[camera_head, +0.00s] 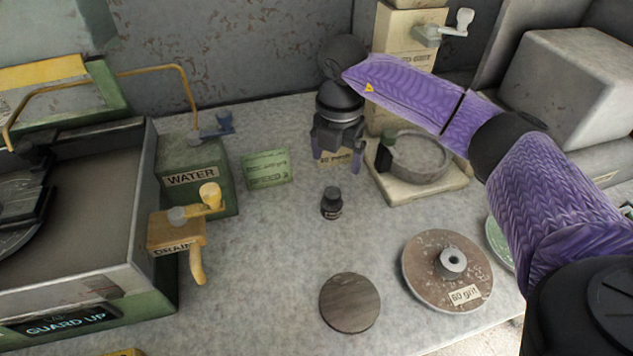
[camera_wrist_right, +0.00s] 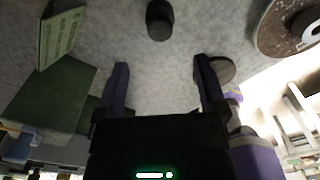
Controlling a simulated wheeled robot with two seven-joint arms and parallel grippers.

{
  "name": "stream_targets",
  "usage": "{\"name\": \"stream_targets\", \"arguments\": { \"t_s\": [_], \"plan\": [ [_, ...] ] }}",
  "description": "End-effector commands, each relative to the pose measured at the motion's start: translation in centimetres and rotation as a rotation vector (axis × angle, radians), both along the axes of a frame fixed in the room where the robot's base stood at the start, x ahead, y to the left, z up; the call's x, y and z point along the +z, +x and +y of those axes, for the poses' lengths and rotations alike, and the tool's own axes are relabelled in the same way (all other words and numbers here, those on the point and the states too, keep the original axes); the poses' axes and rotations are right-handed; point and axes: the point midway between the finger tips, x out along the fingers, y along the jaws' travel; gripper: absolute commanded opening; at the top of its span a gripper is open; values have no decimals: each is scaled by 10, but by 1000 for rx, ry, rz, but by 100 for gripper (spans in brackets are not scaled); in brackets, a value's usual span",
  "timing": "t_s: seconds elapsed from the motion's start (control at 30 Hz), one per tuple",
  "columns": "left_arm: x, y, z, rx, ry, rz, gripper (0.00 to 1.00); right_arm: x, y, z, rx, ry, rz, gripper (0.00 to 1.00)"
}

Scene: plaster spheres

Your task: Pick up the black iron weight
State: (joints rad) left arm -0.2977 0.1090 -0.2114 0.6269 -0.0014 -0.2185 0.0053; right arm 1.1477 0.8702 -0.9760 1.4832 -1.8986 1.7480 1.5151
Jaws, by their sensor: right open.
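The black iron weight (camera_head: 331,203) stands upright on the grey worktop, near the middle of the head view. It is small, with a knob on top and a pale marking on its front. My right gripper (camera_head: 337,158) is behind and above it, open and empty, with its purple fingers apart. In the right wrist view the weight (camera_wrist_right: 160,20) shows at the top, beyond and between the open fingertips (camera_wrist_right: 158,62), touching neither. My left gripper is not in view.
A green SPEED card (camera_head: 266,168) and WATER box (camera_head: 193,178) stand left. A round ring fixture (camera_head: 418,157) sits right. A dark disc (camera_head: 349,303) and a 60 grit disc (camera_head: 447,270) lie in front. The worktop around the weight is clear.

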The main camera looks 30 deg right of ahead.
Motion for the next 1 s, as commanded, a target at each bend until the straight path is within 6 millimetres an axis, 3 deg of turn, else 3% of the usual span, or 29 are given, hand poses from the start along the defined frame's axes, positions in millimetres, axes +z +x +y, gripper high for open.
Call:
{"name": "stream_targets", "arguments": {
  "t_s": [0.53, 0.77, 1.0],
  "plan": [
    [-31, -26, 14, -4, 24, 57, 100, -95, 1, 5, 2, 1, 6, 90],
    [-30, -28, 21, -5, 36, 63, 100, -99, 1, 5, 2, 1, 0, 90],
    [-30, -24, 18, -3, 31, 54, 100, -99, 1, 5, 2, 1, 0, 42]
  ]
}}
